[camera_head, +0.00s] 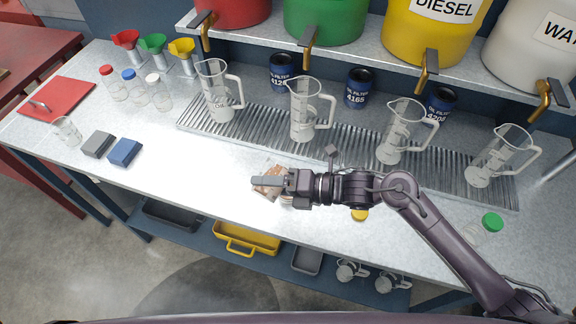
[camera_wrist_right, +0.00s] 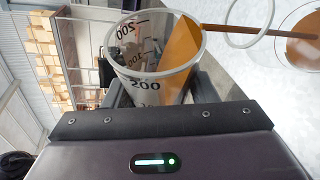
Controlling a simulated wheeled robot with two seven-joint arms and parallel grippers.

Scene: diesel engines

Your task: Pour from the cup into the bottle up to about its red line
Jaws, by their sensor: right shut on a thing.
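My right gripper (camera_head: 268,183) is shut on a clear cup (camera_wrist_right: 140,84) with black "200" marks, which fills the middle of the right wrist view. The cup is tilted, with amber liquid against its right wall. A thin amber stream (camera_wrist_right: 268,32) runs from its rim to the right, across a clear ring that looks like the mouth of the bottle. Amber liquid (camera_wrist_right: 303,38) shows at the right edge, seemingly inside the bottle. In the head view, gripper and arm largely hide cup and bottle. I cannot make out the red line. My left gripper is out of view.
Several clear jugs (camera_head: 304,112) stand on the ribbed tray behind. A green-capped bottle (camera_head: 490,226) and a yellow cap (camera_head: 360,214) are right of the gripper. Grey and blue blocks (camera_head: 124,152), a small glass (camera_head: 66,131) and a red mat (camera_head: 57,98) lie left.

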